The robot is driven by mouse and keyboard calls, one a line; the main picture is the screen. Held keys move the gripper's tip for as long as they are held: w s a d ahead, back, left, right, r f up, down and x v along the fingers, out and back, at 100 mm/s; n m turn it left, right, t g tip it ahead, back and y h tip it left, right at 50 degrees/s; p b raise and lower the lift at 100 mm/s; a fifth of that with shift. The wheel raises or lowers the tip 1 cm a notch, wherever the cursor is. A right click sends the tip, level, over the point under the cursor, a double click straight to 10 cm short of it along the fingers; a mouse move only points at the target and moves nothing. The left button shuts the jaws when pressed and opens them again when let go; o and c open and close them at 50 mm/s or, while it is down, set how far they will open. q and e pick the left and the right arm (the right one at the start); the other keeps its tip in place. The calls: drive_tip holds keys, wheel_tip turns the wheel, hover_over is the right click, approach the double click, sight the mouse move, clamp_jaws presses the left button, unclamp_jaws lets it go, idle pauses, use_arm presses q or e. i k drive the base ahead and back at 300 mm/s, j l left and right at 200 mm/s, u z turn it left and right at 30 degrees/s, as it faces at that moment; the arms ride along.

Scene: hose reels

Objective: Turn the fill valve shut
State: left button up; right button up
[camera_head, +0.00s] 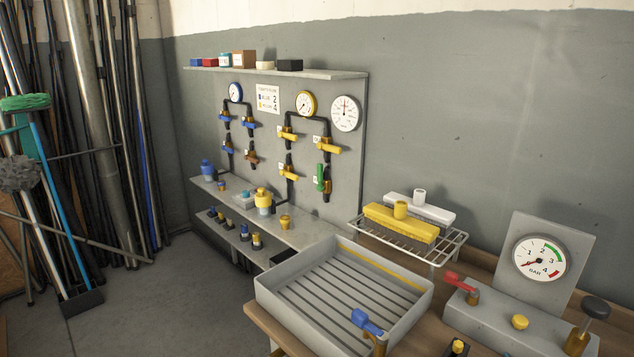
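Neither of my grippers is in view. No valve is legibly labelled as the fill valve, so I cannot tell which one it is. A blue-handled valve (367,324) stands at the front edge of the grey tray. A red-handled valve (461,284) sits on the left end of a grey block (492,321) on the bench. A round BAR gauge (540,258) stands behind the block, its needle pointing low left near 1. The block also carries a yellow button (520,321) and a brass fitting with a black knob (596,307).
A ribbed grey tray (275,302) sits on the wooden bench (415,318). Behind it, a wire rack (449,250) holds a yellow block (400,223) and a white block (425,208). A wall panel (262,150) carries gauges and several coloured valves. Poles and brooms (70,150) lean at left.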

sight(320, 188)
drive_tip(key=i+j, duration=0.25)
drive_tip(key=j, duration=0.15)
drive_tip(key=i+j, duration=0.25)
drive_tip(key=j, duration=0.15)
drive_tip(key=i+j, duration=0.25)
drive_tip(key=j+u, duration=0.05)
drive_tip(key=j, duration=0.1)
